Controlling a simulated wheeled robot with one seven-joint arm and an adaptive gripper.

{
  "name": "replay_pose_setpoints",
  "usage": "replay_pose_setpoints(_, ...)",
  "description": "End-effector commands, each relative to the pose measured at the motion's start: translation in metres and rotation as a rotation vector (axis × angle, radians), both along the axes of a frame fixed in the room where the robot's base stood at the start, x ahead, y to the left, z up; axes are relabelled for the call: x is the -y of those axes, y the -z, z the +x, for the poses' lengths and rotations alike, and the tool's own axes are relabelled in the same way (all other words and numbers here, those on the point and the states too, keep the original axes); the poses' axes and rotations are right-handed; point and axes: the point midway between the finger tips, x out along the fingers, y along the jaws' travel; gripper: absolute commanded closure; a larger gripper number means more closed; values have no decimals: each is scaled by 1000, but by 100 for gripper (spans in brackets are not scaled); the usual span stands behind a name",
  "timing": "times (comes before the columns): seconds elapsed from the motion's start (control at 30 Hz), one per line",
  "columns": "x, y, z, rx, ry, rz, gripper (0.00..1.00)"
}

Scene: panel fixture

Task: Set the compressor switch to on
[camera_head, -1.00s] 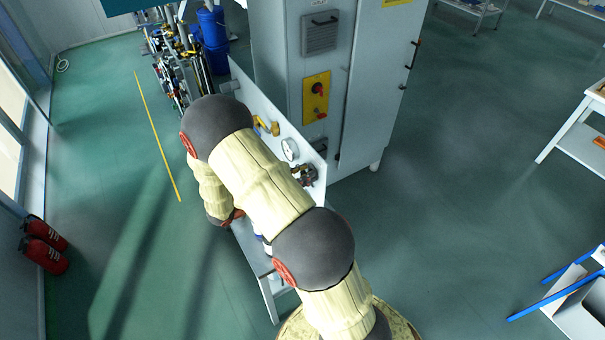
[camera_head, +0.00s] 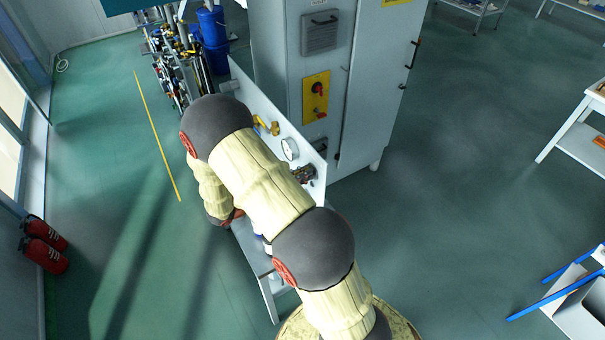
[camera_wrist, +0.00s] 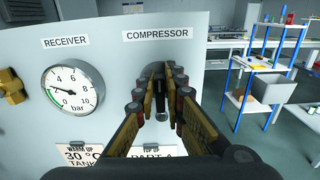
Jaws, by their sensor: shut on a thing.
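The compressor switch (camera_wrist: 162,115) is on the white panel (camera_wrist: 110,100) below the COMPRESSOR label (camera_wrist: 157,34) in the wrist view. Only part of it shows, as a dark and grey piece between my fingers. My gripper (camera_wrist: 160,88) reaches the panel there, with one finger on each side of the switch, shut on it. The fingers hide most of the switch, and any on or off marks cannot be read. In the head view my gripper's end (camera_head: 303,174) shows small at the panel, partly behind my arm.
A RECEIVER pressure gauge (camera_wrist: 72,87) sits left of the switch, with a brass valve (camera_wrist: 11,85) further left. Small label plates lie below. A grey cabinet (camera_head: 330,75) with a red switch on a yellow plate stands behind the panel.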

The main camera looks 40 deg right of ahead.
Motion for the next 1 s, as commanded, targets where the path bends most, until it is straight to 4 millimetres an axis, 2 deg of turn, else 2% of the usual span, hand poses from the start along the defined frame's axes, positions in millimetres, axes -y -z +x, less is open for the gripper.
replay_pose_setpoints(0.57,0,1,0,106,-3,-26,100)
replay_pose_setpoints(0.77,-1,2,-1,213,-3,-50,100)
replay_pose_setpoints(1.0,-1,4,-3,429,-3,-102,100)
